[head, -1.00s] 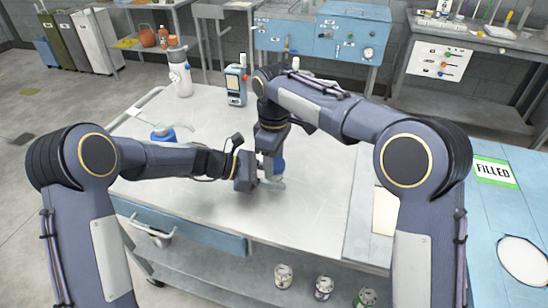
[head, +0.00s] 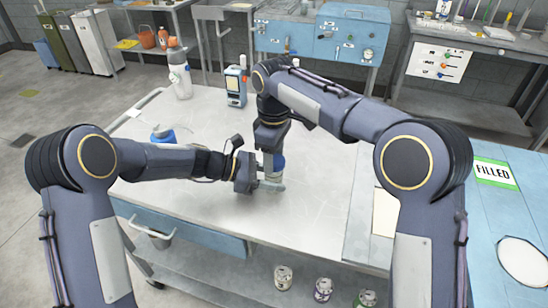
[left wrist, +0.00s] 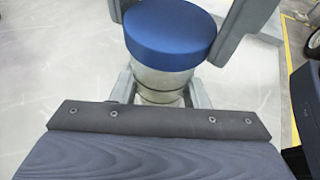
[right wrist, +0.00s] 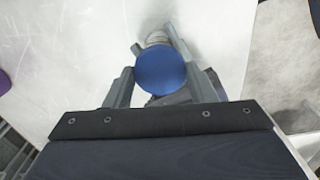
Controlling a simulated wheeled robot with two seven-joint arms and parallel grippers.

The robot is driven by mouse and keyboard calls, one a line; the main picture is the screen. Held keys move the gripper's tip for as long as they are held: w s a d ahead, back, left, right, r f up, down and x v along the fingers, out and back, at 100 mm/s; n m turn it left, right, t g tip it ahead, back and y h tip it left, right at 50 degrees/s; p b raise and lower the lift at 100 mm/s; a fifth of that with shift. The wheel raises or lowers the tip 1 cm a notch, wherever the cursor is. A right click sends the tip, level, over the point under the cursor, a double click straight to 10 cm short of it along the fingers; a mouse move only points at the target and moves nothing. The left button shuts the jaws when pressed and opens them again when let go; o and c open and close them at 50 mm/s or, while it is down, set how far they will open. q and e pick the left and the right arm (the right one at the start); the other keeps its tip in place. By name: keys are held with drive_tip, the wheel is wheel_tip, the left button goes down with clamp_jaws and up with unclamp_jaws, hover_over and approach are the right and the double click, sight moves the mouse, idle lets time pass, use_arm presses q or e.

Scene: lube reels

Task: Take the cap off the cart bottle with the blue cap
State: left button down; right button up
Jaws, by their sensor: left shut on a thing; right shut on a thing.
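The cart bottle (left wrist: 162,84) has a pale, clear-looking body and a wide blue cap (left wrist: 170,35). It stands near the middle of the cart top. My left gripper (head: 268,184) is shut around the body from the left, low on the bottle. My right gripper (right wrist: 160,82) comes from above and is shut on the blue cap, one finger on each side. The cap also shows in the head view (head: 278,160), partly hidden by my right gripper. I cannot tell whether there is a gap between cap and body.
The cart top (head: 220,215) is mostly clear. A blue container (head: 163,136) stands at its left, a white bottle (head: 180,80) and a blue handheld device (head: 236,88) at its back. Several cans (head: 323,288) sit on the lower shelf. A blue table (head: 480,215) adjoins at right.

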drive_tip(key=shift+r, duration=0.45)
drive_tip(key=shift+r, duration=2)
use_arm(q)
drive_tip(key=c, duration=0.7)
unclamp_jaws()
drive_tip(key=shift+c, duration=0.2)
